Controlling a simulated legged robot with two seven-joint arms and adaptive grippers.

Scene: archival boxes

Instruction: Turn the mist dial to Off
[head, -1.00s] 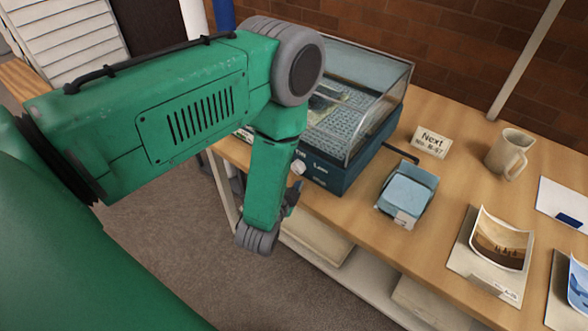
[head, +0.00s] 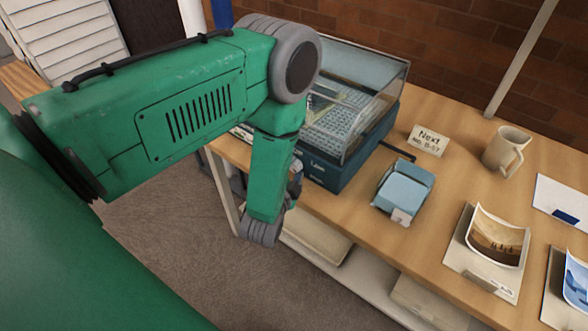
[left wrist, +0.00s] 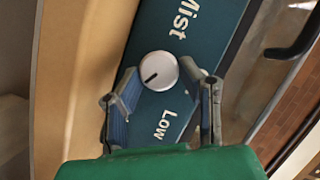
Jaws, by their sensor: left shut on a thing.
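The mist dial (left wrist: 158,70) is a round white knob with a dark pointer line, on the dark blue front of the clear-lidded box (head: 330,173). In the left wrist view the pointer is toward the lower left. The word "Mist" is above right of the dial and "Low" is below it; no "Off" label shows. My left gripper (left wrist: 160,85) is shut on the dial, one finger at each side. In the head view the left gripper (head: 295,180) is at the box's front and hides the dial. My right gripper is not in view.
A black handle (head: 397,151) sticks out at the box's right side. A light blue tray (head: 405,187), a "Next" card (head: 428,140), a mug (head: 506,150) and a curled photo (head: 497,236) are on the wooden table (head: 455,180). A brick wall stands behind.

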